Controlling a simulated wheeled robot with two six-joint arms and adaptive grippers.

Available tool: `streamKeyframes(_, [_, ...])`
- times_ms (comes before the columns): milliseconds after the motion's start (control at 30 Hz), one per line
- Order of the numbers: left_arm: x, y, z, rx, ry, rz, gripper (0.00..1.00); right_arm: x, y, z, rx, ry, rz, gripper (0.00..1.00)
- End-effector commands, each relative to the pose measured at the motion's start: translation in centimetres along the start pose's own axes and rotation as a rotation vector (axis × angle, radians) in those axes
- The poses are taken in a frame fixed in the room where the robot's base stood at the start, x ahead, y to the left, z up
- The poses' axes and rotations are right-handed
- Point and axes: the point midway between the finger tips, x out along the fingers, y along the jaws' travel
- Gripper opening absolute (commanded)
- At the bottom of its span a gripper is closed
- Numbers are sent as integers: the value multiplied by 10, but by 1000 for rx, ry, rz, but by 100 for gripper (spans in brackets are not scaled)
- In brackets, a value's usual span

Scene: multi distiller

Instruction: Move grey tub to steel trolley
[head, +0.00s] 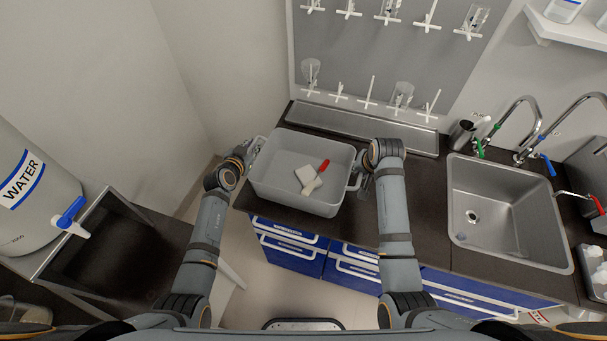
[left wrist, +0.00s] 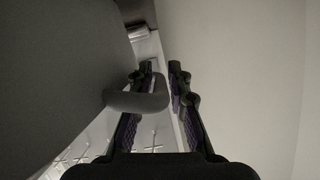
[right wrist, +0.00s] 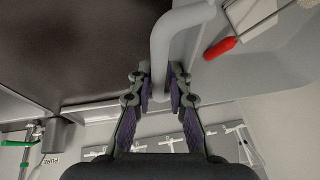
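The grey tub (head: 262,188) is at the left end of the dark counter, its front side at the counter's edge. I cannot tell whether it touches the counter. A white block (head: 304,174) and a red-handled brush (head: 321,168) lie in it. My left gripper (head: 256,150) is at the tub's left handle (left wrist: 125,100); the handle's bar runs between its close-set fingers. My right gripper (head: 359,172) has its fingers closed about the bar of the right handle (right wrist: 160,50). I cannot identify a steel trolley for certain in these views.
A sink (head: 485,225) with taps is at the right. A drying rack (head: 375,50) hangs behind. Floor shows between the left unit and the counter.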

Motion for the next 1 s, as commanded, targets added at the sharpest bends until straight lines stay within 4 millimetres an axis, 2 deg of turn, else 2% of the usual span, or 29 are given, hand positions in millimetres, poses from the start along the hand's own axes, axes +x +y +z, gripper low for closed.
streamKeyframes(167, [0,0,0,0,0,0,18,0,0,0,0,0,0,18])
streamKeyframes(300, [0,0,0,0,0,0,0,0,0,0,0,0,0,0])
streamKeyframes(800, [-1,-1,-1,1,1,-1,0,-2,0,-1,0,1,1,0])
streamKeyframes(1000, [-6,-4,-16,1,1,-1,0,-16,-3,-7,-1,2,1,0])
